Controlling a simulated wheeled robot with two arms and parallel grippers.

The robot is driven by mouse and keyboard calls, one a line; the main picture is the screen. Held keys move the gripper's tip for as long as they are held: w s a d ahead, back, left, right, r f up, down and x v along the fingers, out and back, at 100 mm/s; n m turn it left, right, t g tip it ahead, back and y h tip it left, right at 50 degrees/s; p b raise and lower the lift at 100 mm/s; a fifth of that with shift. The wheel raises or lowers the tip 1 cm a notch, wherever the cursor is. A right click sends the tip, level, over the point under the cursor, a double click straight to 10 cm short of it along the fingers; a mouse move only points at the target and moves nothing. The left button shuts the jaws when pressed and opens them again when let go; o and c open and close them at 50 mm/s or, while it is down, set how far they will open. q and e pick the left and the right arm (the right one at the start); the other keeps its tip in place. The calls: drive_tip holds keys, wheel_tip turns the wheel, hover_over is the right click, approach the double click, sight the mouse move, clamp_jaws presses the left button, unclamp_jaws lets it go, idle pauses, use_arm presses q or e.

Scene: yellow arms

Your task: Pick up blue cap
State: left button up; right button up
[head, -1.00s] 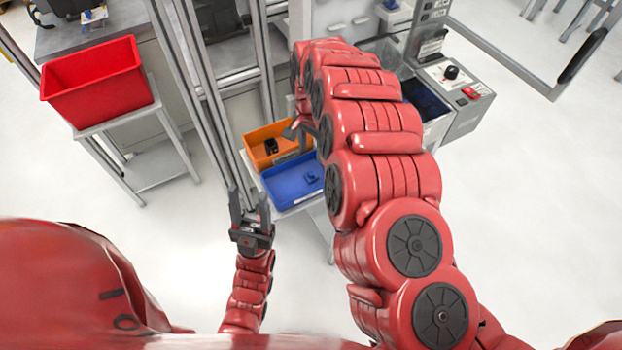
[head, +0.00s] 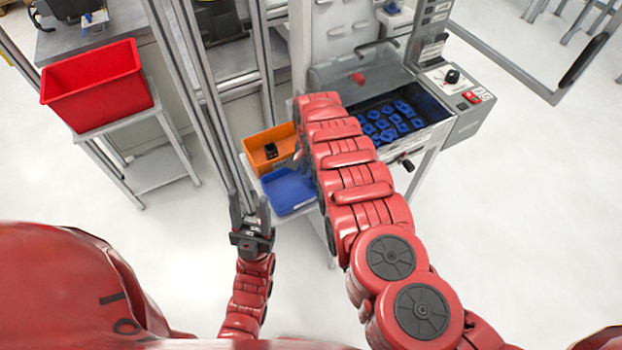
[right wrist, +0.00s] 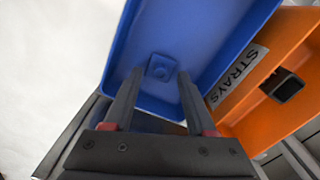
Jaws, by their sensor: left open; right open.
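A small blue cap (right wrist: 161,67) lies on the floor of the blue tray (right wrist: 215,50) in the right wrist view. My right gripper (right wrist: 158,86) is open and empty above the tray, its two fingertips pointing at the cap, which shows just beyond and between them. I cannot tell the remaining height. In the head view, my right arm hides the right gripper and part of the blue tray (head: 287,190); the cap does not show there. My left gripper (head: 249,200) is open and empty, left of the blue tray.
An orange bin (head: 262,140) marked STRAYS, holding a dark part (head: 271,151), adjoins the blue tray. A machine trough (head: 440,108) with several blue parts stands to the right. A red bin (head: 95,85) sits on a stand at left. Metal posts rise behind my left gripper.

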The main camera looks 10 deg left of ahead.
drive_tip(key=shift+f, duration=0.45)
drive_tip(key=shift+c, duration=0.4)
clamp_jaws()
